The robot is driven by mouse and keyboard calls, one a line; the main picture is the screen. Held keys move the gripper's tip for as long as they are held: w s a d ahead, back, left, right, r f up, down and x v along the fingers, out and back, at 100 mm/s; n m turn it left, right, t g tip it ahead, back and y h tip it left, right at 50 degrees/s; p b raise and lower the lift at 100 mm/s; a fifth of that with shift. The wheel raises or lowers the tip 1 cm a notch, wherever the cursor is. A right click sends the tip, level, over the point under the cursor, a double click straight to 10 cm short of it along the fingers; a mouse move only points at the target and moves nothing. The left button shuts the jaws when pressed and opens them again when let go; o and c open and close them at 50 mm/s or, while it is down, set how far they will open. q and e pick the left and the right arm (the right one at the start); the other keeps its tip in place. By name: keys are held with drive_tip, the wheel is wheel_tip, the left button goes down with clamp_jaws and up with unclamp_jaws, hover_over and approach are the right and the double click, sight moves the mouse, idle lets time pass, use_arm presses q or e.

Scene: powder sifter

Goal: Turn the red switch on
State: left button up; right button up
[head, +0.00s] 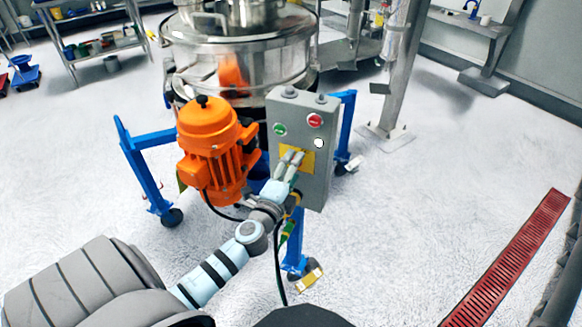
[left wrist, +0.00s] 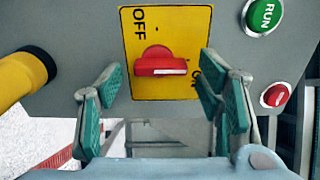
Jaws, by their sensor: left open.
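The red switch (left wrist: 160,62) is a rotary knob on a yellow plate (left wrist: 147,20). Its bar lies level in the left wrist view, with a white line along its right half. OFF reads at the plate's upper left, and the ON marking at the right is partly hidden by a finger. My left gripper (left wrist: 162,100) is open and empty, with its teal-padded fingers apart on either side of the switch and slightly below it in that view. In the head view my left gripper (head: 291,160) is at the grey control box (head: 312,190) and hides the switch.
An orange motor (head: 212,145) stands just left of the box, with blue frame legs (head: 150,175) around. A cable hangs below.

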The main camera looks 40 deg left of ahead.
use_arm(q)
drive_tip(key=v, duration=1.2)
